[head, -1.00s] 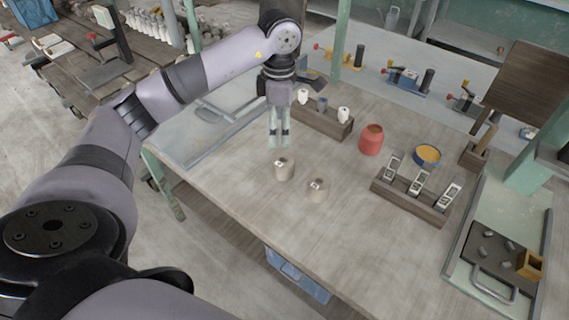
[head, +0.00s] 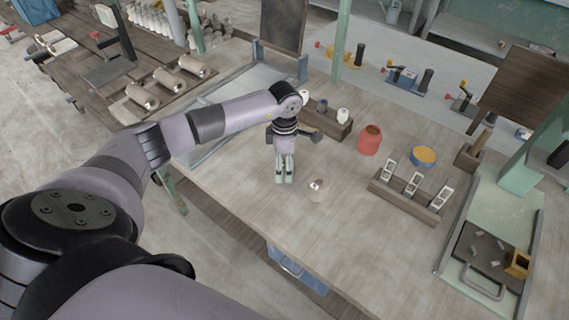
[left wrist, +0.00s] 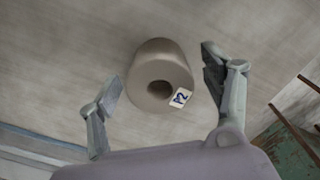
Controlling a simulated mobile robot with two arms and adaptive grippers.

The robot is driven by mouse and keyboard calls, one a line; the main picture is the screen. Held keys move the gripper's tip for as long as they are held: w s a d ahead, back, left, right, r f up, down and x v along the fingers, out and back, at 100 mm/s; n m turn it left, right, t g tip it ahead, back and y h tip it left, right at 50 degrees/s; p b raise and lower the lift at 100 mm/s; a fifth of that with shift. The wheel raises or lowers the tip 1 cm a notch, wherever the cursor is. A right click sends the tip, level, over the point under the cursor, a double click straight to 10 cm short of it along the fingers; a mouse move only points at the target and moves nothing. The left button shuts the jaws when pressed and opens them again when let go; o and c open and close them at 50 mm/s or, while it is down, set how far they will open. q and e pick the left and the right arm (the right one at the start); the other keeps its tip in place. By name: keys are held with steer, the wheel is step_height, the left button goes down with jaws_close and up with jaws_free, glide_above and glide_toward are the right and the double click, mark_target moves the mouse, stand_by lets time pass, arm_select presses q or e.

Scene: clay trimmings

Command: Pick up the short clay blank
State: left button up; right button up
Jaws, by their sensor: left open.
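A grey-beige clay blank (left wrist: 152,57) with a hole in its top and a small white marked tag stands between the open fingers of my left gripper (left wrist: 162,82) in the left wrist view; both fingers look clear of it. In the head view my left gripper (head: 284,179) points down at the bench, and this blank is hidden behind it. A second clay blank (head: 318,191) with a tag stands on the bench just right of the gripper. I cannot tell from these views which blank is shorter. My right gripper is out of view.
On the wooden bench (head: 240,190) stand a block with small bottles (head: 328,123), a red jar (head: 370,140), a yellow-topped bowl (head: 423,156) and a slotted wooden holder (head: 405,195). The bench front is clear. Several clay pieces (head: 142,96) lie on a table at the left.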

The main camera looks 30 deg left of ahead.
arm_select(q)
steer(key=shift+c, duration=0.5)
steer(key=c, duration=1.3)
